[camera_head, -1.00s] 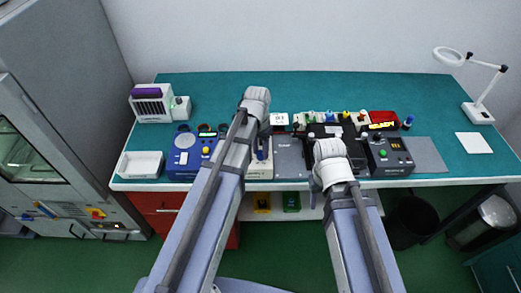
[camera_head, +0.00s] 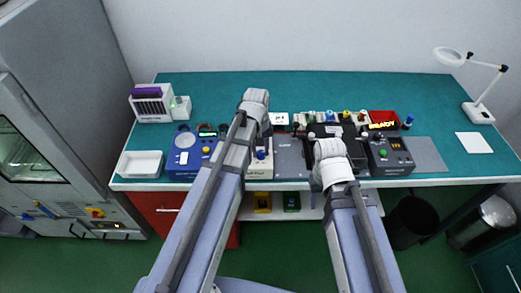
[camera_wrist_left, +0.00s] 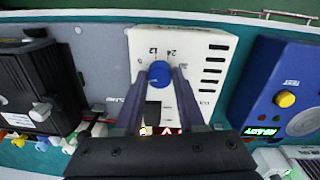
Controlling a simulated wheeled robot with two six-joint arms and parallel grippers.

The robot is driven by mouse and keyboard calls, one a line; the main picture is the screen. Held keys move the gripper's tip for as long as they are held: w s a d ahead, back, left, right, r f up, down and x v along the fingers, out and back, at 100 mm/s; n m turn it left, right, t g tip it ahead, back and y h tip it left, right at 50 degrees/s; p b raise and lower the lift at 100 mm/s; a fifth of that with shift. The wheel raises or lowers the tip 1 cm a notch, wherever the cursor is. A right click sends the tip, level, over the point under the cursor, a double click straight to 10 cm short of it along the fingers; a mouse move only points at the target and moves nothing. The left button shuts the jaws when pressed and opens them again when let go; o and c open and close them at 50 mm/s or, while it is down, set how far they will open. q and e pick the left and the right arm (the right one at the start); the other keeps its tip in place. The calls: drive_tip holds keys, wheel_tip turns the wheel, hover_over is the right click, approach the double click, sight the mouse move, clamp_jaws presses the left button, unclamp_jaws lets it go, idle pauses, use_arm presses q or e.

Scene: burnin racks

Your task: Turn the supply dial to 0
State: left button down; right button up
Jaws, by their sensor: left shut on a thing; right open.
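The supply is a white box (camera_wrist_left: 200,45) with a round blue dial (camera_wrist_left: 160,73) and printed numbers, including 12 and 24, around it. The supply also shows in the head view (camera_head: 258,171), partly behind my left arm, with the blue dial (camera_head: 261,155) on top. My left gripper (camera_wrist_left: 160,80) has one finger on each side of the dial and is shut on it. The dial's pointer cannot be made out. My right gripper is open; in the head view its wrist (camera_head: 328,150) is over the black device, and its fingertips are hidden.
A blue tester (camera_wrist_left: 284,95) stands beside the supply, with a grey plate (camera_wrist_left: 100,55) on the other side. The black device (camera_wrist_left: 35,75) lies beyond the plate. A white tray (camera_head: 141,164) and a magnifier lamp (camera_head: 480,110) stand at the bench's ends.

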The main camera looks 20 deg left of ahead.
sight(260, 153)
use_arm(q)
drive_tip(key=shift+n, duration=0.4)
drive_tip(key=c, duration=0.5)
unclamp_jaws()
drive_tip(key=shift+r, duration=0.15)
wheel_tip(260, 153, up, 8)
drive_tip(key=p, duration=0.8)
drive_tip(key=shift+s+a, duration=0.1)
drive_tip(key=shift+a, duration=0.05)
drive_tip(key=shift+f, duration=0.2)
drive_tip(key=shift+f, duration=0.1)
